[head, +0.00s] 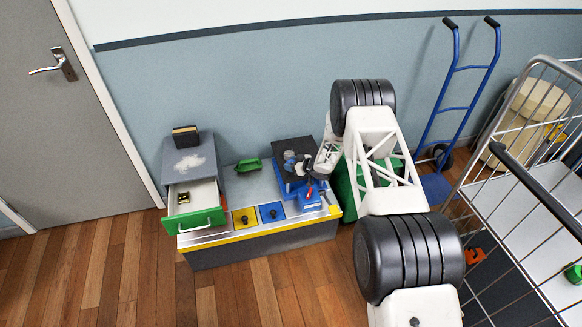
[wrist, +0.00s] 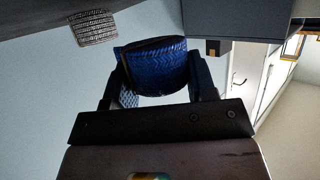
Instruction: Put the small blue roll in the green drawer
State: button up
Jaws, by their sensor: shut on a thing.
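A blue textured roll (wrist: 155,65) is between the two dark fingers of my gripper (wrist: 155,80) in the wrist view; the fingers are shut on it. In the head view my gripper (head: 306,166) is above the right part of the low bench, and the blue roll (head: 289,163) shows small at its left side. The green drawer (head: 195,218) is pulled open from the grey cabinet at the bench's left end. A small black and yellow thing (head: 183,197) lies inside it. My gripper is to the right of the drawer, apart from it.
A black box (head: 185,136) stands on the grey cabinet (head: 170,160). Yellow (head: 245,217) and blue (head: 271,212) panels with black knobs are along the front. A wire cage trolley (head: 500,130) stands at right.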

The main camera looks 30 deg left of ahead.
jog(key=shift+w+a+f, duration=0.1)
jog(key=shift+w+a, duration=0.2)
jog(key=shift+w, duration=0.05)
jog(key=shift+w+a+f, duration=0.2)
jog(key=shift+w+f, duration=0.05)
jog(key=shift+f, duration=1.3)
jog(key=shift+f, duration=0.15)
jog(key=o, duration=0.9)
jog(key=shift+v, duration=3.85)
jog(key=shift+w, duration=0.1)
